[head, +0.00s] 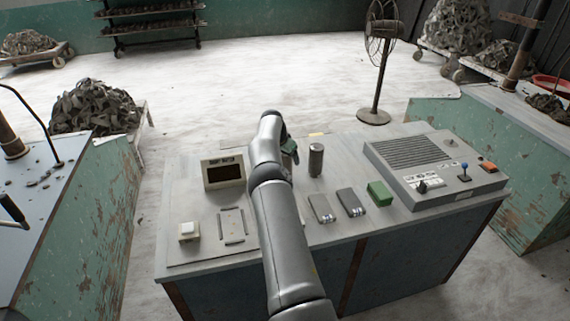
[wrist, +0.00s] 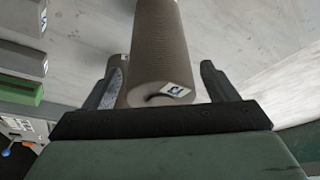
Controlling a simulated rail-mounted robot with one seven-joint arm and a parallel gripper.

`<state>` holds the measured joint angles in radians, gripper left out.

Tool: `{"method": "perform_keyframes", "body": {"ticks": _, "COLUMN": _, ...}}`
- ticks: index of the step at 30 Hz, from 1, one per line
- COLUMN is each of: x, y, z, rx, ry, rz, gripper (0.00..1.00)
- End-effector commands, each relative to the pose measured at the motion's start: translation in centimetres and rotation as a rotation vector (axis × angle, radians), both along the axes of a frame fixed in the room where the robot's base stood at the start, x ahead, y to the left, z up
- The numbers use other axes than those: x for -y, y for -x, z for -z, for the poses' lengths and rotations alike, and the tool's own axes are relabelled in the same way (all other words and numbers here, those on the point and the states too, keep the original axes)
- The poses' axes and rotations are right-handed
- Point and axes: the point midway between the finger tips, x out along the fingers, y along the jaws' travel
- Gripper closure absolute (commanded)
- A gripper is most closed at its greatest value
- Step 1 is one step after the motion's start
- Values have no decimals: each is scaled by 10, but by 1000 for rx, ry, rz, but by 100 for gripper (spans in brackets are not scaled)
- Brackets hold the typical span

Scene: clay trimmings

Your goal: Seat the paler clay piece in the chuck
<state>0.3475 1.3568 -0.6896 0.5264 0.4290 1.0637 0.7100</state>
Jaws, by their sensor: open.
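Two grey-brown cylinders, which look like the clay pieces, show in the wrist view. The nearer cylinder (wrist: 158,45) carries a small marked label near its end and lies in line with the space between my fingers. The other cylinder (wrist: 122,68) is mostly hidden behind it and the left finger. My gripper (wrist: 160,66) is open, with a finger on each side of the nearer cylinder. In the head view one cylinder (head: 316,160) stands upright just right of my gripper (head: 289,148), which my arm partly hides. I cannot tell which is paler, nor identify the chuck.
On the bench are a box with a dark window (head: 223,173), a flat plate (head: 231,226), a white button block (head: 188,231), two dark flat pieces (head: 321,208) (head: 351,203), a green block (head: 380,193) and a grilled machine (head: 430,165). A fan (head: 378,70) stands behind.

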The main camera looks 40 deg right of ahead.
Motion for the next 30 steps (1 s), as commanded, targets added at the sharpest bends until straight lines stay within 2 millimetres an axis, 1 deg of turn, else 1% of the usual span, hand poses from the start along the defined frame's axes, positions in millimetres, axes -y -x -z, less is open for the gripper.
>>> {"method": "perform_keyframes", "body": {"ticks": 7, "x": 1, "y": 0, "z": 2, "rx": 1, "ry": 0, "rz": 0, "gripper": 21}}
{"method": "perform_keyframes", "body": {"ticks": 8, "x": 1, "y": 0, "z": 2, "rx": 1, "ry": 0, "rz": 0, "gripper": 26}}
{"method": "perform_keyframes", "body": {"ticks": 9, "x": 1, "y": 0, "z": 2, "rx": 1, "ry": 0, "rz": 0, "gripper": 37}}
{"method": "perform_keyframes", "body": {"ticks": 11, "x": 1, "y": 0, "z": 2, "rx": 0, "ry": 0, "rz": 0, "gripper": 54}}
{"method": "perform_keyframes", "body": {"ticks": 12, "x": 1, "y": 0, "z": 2, "rx": 0, "ry": 0, "rz": 0, "gripper": 65}}
{"method": "perform_keyframes", "body": {"ticks": 14, "x": 1, "y": 0, "z": 2, "rx": 0, "ry": 0, "rz": 0, "gripper": 82}}
{"method": "perform_keyframes", "body": {"ticks": 15, "x": 1, "y": -1, "z": 0, "rx": 3, "ry": 2, "rz": -1, "gripper": 88}}
{"method": "perform_keyframes", "body": {"ticks": 24, "x": 1, "y": -1, "z": -2, "rx": 3, "ry": 2, "rz": -1, "gripper": 88}}
{"method": "perform_keyframes", "body": {"ticks": 28, "x": 1, "y": -1, "z": -8, "rx": 3, "ry": 2, "rz": -1, "gripper": 88}}
{"method": "perform_keyframes", "body": {"ticks": 30, "x": 1, "y": -2, "z": -15, "rx": 5, "ry": 3, "rz": -1, "gripper": 88}}
